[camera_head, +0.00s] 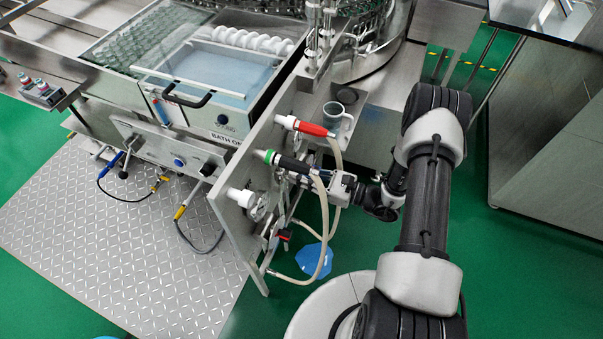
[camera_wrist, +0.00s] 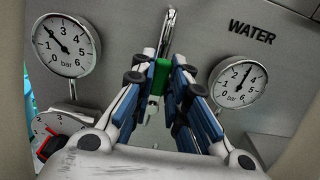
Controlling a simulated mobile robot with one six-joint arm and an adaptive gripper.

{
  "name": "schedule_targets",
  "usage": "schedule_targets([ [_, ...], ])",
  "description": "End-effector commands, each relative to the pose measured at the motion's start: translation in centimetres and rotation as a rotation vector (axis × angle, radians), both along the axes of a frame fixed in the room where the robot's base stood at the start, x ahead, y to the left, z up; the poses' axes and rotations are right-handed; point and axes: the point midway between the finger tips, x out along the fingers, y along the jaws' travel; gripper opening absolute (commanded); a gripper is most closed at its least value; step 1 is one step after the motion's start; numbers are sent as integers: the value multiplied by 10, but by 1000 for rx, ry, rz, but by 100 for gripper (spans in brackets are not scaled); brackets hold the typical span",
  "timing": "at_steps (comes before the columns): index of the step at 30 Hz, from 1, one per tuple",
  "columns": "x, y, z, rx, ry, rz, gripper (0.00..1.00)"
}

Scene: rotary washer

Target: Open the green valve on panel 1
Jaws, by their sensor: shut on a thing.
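The green valve (camera_wrist: 162,76) shows in the wrist view as a small green piece between my fingertips, with a metal pipe rising behind it. My gripper (camera_wrist: 165,70), with blue finger pads, is shut on it. In the head view my gripper (camera_head: 302,179) reaches the right side of the steel panel (camera_head: 240,228). There the valve is hidden behind the gripper and hoses. I cannot tell the valve's turning angle.
Two pressure gauges (camera_wrist: 66,45) (camera_wrist: 238,80) flank my fingers, near the WATER label. A red valve handle (camera_head: 283,235) sits lower on the panel. A red-banded hose nozzle (camera_head: 312,128) and a green-banded one (camera_head: 285,162) with hanging hoses are close to my gripper.

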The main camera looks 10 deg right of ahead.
Motion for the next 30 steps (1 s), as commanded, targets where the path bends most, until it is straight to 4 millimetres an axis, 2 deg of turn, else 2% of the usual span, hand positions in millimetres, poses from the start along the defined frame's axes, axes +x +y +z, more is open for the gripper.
schedule_targets([
  [13, 0, 0, 0, -7, -10, 1, 0],
  [14, 0, 0, 0, -7, -10, 1, 16],
  [21, 0, 0, 0, -6, -8, 1, 32],
  [23, 0, 0, 0, -6, -8, 1, 35],
  [30, 0, 0, 0, -5, -7, 0, 35],
])
